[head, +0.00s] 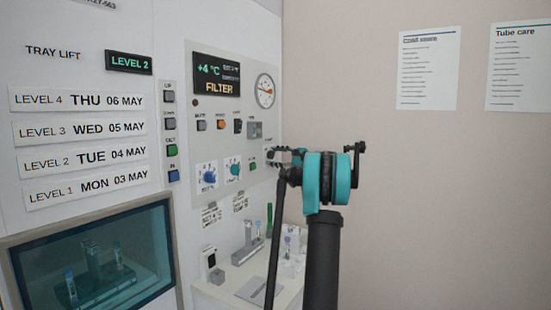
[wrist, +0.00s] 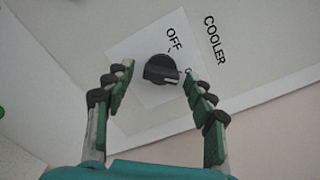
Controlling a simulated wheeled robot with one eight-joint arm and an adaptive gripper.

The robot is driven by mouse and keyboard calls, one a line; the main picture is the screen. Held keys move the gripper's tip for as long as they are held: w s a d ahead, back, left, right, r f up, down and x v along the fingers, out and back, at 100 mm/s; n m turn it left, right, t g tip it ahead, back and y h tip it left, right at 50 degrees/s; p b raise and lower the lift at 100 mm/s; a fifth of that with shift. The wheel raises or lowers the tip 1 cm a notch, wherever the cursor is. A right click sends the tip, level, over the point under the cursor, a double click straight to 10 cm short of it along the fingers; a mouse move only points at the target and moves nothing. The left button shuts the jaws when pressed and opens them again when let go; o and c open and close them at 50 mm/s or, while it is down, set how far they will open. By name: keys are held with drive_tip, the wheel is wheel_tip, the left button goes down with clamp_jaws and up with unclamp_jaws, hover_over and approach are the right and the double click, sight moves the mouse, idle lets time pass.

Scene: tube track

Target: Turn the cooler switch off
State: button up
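The cooler switch is a black rotary knob (wrist: 160,69) on a white plate, seen in the wrist view below the word COOLER. Its grip bar lies roughly across the picture, its right end toward a label mostly hidden by my right finger, not toward the OFF mark. My gripper (wrist: 158,80) is open, with one finger on each side of the knob; I cannot tell whether either touches it. In the head view my gripper (head: 285,157) is at the panel's lower right and hides the knob.
The control panel (head: 214,107) holds a display, a gauge, several buttons, and blue and teal dials (head: 233,170) left of my gripper. Below is a shelf (head: 205,292) with tubes and small holders. A lit window (head: 95,262) is at lower left.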

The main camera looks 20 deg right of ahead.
drive_tip(key=c, duration=1.1)
drive_tip(key=shift+o, duration=0.2)
drive_tip(key=n, duration=1.2)
drive_tip(key=shift+r+n, duration=0.2)
drive_tip(key=shift+n, duration=1.7)
